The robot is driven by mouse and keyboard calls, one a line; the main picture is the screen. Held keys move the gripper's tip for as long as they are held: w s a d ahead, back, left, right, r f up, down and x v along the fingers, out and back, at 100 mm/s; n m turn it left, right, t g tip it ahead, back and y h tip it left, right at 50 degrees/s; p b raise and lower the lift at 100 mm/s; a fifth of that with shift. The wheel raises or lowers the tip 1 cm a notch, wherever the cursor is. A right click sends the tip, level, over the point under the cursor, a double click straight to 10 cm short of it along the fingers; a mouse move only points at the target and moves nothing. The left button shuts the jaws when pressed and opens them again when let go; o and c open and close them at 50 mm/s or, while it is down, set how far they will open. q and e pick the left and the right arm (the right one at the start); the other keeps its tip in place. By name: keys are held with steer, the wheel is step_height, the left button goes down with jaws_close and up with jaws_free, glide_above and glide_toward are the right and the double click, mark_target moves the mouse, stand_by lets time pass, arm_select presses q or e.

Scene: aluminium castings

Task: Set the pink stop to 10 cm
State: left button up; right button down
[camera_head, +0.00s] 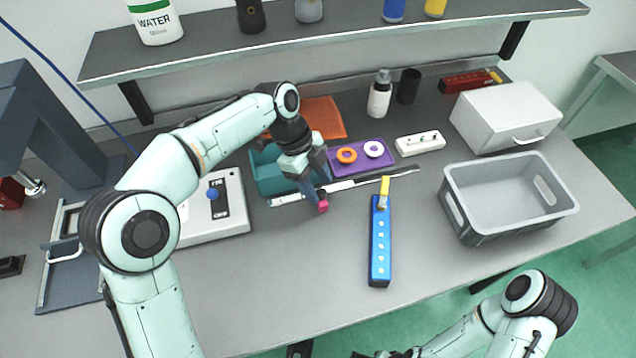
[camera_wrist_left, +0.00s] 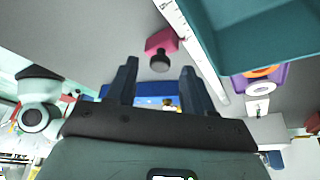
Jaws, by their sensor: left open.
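The pink stop (camera_head: 323,206) sits at the front edge of the white ruler (camera_head: 343,186), left of its middle. In the left wrist view the pink stop (camera_wrist_left: 163,40) carries a dark round knob facing my gripper. The ruler (camera_wrist_left: 190,40) runs diagonally there; its marks are too small to read. My left gripper (camera_head: 314,192) is over the stop in the head view and partly covers the ruler. In the left wrist view my left gripper (camera_wrist_left: 160,75) is open, its fingers either side of the knob's line, with nothing held. My right arm enters at lower right; its gripper is out of frame.
A teal bin (camera_head: 268,172) and a purple tray (camera_head: 378,160) with two rings stand behind the ruler. A grey crate (camera_head: 505,200) is farther right. The table's front middle is clear.

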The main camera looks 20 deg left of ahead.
arm_select(q)
steer(key=p+v, duration=0.2)
steer(key=v, duration=1)
steer(key=shift+r+p, duration=0.15)
steer(key=shift+p, duration=0.25)
arm_select(e)
steer(key=r, duration=0.1)
steer(key=w+r, duration=0.1)
steer(key=r, duration=0.1)
steer(key=shift+w, duration=0.1)
